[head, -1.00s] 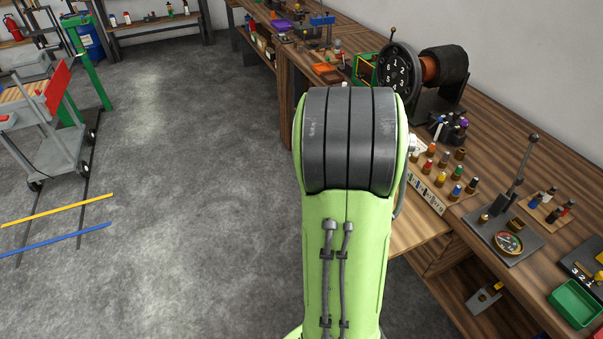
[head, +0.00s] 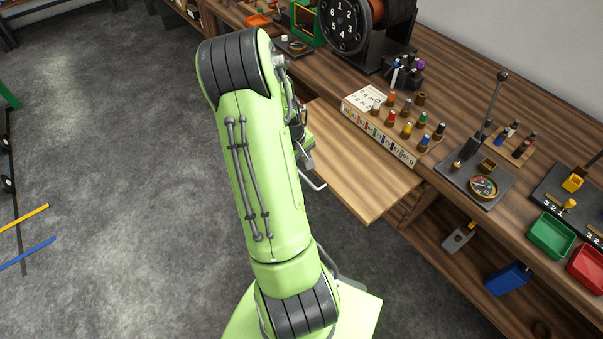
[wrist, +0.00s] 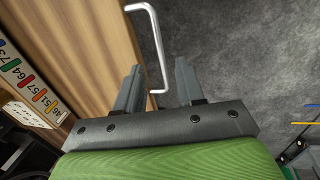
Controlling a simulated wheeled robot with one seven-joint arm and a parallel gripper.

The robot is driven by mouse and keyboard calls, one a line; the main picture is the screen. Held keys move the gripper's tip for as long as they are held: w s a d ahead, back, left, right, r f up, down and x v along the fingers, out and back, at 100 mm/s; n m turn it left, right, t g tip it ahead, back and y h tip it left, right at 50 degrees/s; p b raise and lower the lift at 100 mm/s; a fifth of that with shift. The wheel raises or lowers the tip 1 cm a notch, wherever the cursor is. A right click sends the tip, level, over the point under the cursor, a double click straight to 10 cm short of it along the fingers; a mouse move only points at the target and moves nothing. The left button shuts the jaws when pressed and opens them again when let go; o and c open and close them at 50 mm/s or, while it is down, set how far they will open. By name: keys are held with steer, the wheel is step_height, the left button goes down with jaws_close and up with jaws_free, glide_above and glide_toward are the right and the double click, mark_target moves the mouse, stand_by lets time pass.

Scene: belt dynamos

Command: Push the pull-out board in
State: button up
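The pull-out board (head: 365,180) is a light wooden slab that sticks out from the bench front below the worktop. Its metal bar handle (head: 314,184) is on the outer edge. In the wrist view the board (wrist: 85,35) fills the upper left, and the handle (wrist: 156,40) runs along its edge. My gripper (wrist: 157,85) is open, with a clear gap between its two grey fingers. The near end of the handle appears between them in the picture; I cannot tell contact or depth. In the head view my arm hides most of the gripper.
A numbered block (head: 378,130) with coloured pegs stands on the worktop just above the board. A lever stand with a gauge (head: 483,187) and green (head: 550,237) and red bins are farther right.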

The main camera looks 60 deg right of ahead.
mark_target(304, 176)
steer(key=f, duration=0.5)
steer(key=shift+s+d+b, duration=0.3)
steer(key=shift+d+b, duration=0.05)
steer(key=shift+d, duration=0.05)
steer(key=shift+c, duration=0.3)
jaws_close()
